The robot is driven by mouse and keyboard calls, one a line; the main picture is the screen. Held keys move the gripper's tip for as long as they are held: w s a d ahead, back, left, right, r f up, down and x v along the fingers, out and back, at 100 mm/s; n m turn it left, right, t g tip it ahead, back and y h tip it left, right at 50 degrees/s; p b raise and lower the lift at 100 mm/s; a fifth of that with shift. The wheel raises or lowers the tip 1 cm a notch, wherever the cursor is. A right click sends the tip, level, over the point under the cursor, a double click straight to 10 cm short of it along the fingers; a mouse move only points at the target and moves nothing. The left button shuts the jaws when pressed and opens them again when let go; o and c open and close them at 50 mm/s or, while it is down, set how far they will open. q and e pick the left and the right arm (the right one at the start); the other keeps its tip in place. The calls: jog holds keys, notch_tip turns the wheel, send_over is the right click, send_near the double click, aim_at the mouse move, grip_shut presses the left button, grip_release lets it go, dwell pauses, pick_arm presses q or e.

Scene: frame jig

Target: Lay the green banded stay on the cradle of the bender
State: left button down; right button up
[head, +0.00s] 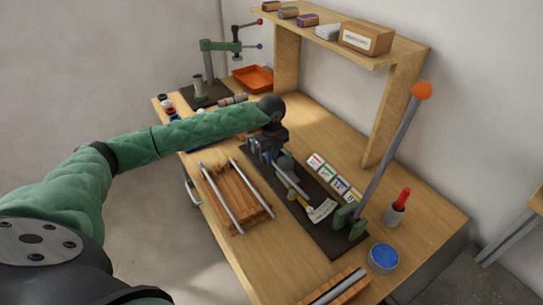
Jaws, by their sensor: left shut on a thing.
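My left gripper (273,142) is over the far part of the bender's dark base plate (325,233), pointing down. It is shut on a thin grey metal stay, mostly hidden by the gripper and fixture. A pale bar (293,183) shows below and to the right of the gripper, low over the plate; I cannot tell if it is the stay or part of the bender. No green band can be made out. The bender's long lever (388,150) with an orange ball stands tilted at the near right end. The cradle cannot be told apart clearly. My right gripper is not in view.
A wooden rack (240,208) with two metal rods lies left of the bender. Coloured cards (331,175) lie along its right side. A blue round tin (383,257) and a red-handled tool in a cup (396,209) stand at right. A shelf (345,58) rises behind.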

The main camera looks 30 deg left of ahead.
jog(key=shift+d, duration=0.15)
pick_arm(q)
jog(key=c, duration=1.4)
grip_release()
jog(key=shift+a, duration=0.1)
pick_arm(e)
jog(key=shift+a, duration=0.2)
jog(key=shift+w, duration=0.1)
